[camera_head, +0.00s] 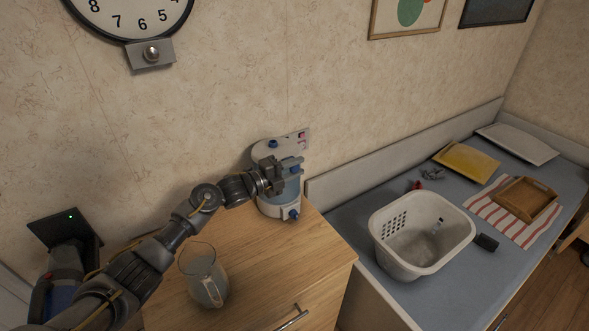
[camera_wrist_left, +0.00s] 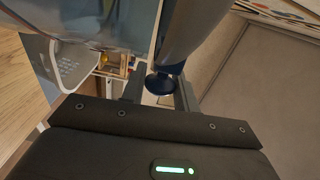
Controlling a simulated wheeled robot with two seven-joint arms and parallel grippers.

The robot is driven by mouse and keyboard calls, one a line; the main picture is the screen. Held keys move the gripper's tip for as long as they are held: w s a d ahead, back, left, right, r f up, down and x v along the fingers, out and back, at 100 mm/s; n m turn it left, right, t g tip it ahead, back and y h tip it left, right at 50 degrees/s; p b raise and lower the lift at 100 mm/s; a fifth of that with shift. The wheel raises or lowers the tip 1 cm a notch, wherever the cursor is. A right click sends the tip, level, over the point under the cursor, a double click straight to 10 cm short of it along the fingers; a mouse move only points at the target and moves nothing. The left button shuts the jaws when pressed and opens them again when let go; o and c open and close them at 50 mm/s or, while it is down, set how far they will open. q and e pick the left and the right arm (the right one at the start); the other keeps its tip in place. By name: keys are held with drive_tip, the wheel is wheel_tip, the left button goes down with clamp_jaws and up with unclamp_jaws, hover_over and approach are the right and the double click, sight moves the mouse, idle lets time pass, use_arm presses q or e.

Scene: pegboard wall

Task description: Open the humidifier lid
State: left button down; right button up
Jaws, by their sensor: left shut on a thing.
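The humidifier (camera_head: 278,207) stands upright at the back right of the wooden cabinet, close to the wall. It has a white base, a bluish tank and a white lid (camera_head: 264,150) with a blue knob on top. My left gripper (camera_head: 289,171) is at its upper front and hides part of it. In the left wrist view, a blue-ended, pale cylindrical part of the humidifier (camera_wrist_left: 189,32) reaches down to my left gripper's fingers (camera_wrist_left: 160,90). The gripper is shut on the humidifier; the exact contact is partly hidden. I cannot tell whether the lid is raised. My right gripper is not in view.
A glass pitcher (camera_head: 205,281) stands on the cabinet (camera_head: 262,268) beside my left forearm. A white basket (camera_head: 421,226) is on the lower blue-grey surface at right, with a wooden tray (camera_head: 526,199) and striped cloth beyond. A wall clock (camera_head: 131,16) hangs above left.

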use_arm(q)
drive_tip(key=shift+r+n, duration=0.3)
drive_tip(key=shift+r, duration=0.2)
drive_tip(key=r+n, duration=0.1)
drive_tip(key=r, duration=0.1)
drive_tip(key=w+a+r+n+p, duration=0.1)
drive_tip(key=r+n, duration=0.1)
drive_tip(key=r, duration=0.1)
drive_tip(key=w+r+n+p, duration=0.1)
drive_tip(key=r+n, duration=0.1)
drive_tip(key=r, duration=0.1)
drive_tip(key=shift+w+a, duration=0.25)
drive_tip(key=shift+a, duration=0.15)
drive_tip(key=shift+w+a+r+n+p, duration=0.2)
drive_tip(key=shift+w+r+n, duration=0.1)
drive_tip(key=shift+r, duration=0.1)
drive_tip(key=shift+w+a+r+n+p, duration=0.1)
drive_tip(key=shift+w+a+r+n, duration=0.05)
drive_tip(key=shift+r+n, duration=0.2)
drive_tip(key=c, duration=1.1)
unclamp_jaws()
drive_tip(key=shift+s+a, duration=0.1)
